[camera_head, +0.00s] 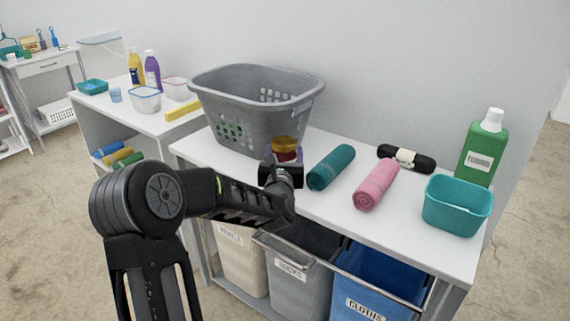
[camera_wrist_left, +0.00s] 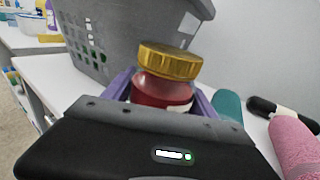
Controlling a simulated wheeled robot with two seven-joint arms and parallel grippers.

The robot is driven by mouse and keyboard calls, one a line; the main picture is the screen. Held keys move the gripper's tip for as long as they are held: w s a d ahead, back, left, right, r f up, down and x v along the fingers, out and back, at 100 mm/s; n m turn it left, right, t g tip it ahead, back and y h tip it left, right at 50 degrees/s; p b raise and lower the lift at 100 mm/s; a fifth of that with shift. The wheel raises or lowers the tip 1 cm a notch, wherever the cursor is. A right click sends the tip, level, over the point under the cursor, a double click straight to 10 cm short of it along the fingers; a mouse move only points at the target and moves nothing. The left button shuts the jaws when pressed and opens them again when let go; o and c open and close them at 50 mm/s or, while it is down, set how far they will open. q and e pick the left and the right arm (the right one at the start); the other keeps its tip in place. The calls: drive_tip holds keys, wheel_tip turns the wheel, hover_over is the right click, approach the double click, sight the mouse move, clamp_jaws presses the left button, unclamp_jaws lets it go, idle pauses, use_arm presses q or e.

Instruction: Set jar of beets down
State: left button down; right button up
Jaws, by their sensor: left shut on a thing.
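The jar of beets (camera_wrist_left: 163,88) has a gold lid and dark red contents. It is upright between the purple fingers of my left gripper (camera_wrist_left: 160,98), which is shut on it. In the head view the jar (camera_head: 285,146) is over the white table (camera_head: 320,207), just in front of the grey laundry basket (camera_head: 250,112). My wrist hides its lower part, so I cannot tell whether its base touches the table. My right gripper is in neither view.
Right of the jar lie a teal rolled towel (camera_head: 331,167), a pink one (camera_head: 377,185) and a black roll (camera_head: 406,158). A teal bin (camera_head: 457,207) and green bottle (camera_head: 481,150) stand at the right end. Labelled bins, including a blue one (camera_head: 375,280), sit below.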

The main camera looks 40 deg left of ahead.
use_arm(q)
wheel_tip(320, 180, down, 3)
drive_tip(key=shift+r, duration=0.2)
drive_tip(key=shift+w+f, duration=0.2)
drive_tip(key=shift+f, duration=0.1)
drive_tip(key=c, duration=0.6)
unclamp_jaws()
drive_tip(key=shift+f, duration=0.1)
drive_tip(key=shift+o, duration=0.2)
drive_tip(key=v, duration=1.2)
drive_tip(key=shift+b, duration=0.3)
drive_tip(key=shift+s, duration=0.1)
